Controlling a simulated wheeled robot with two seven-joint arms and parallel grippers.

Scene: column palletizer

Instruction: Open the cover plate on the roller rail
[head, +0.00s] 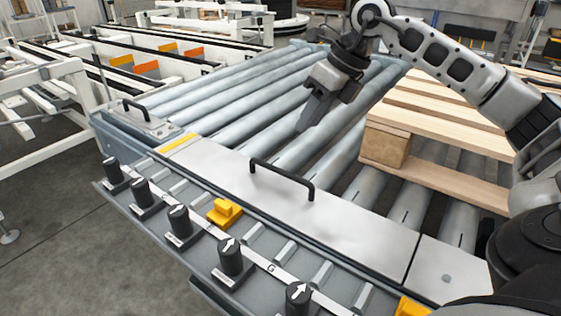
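The cover plate (225,168) is a long flat grey metal panel on the near side of the roller rail (235,105). It lies flat and looks closed. A black bar handle (283,175) stands up from its middle. My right gripper (306,126) hangs over the rollers, beyond the handle and apart from it, pointing down. Its fingers look close together, but from this angle I cannot tell whether they are open or shut. Nothing shows between them. My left gripper is not in view.
A wooden pallet (440,118) rests on the rollers at the right. Several black knobs (179,221) and a yellow block (224,212) line the front ledge. A smaller plate with a black handle (137,109) sits at the rail's left end. The far left rollers are bare.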

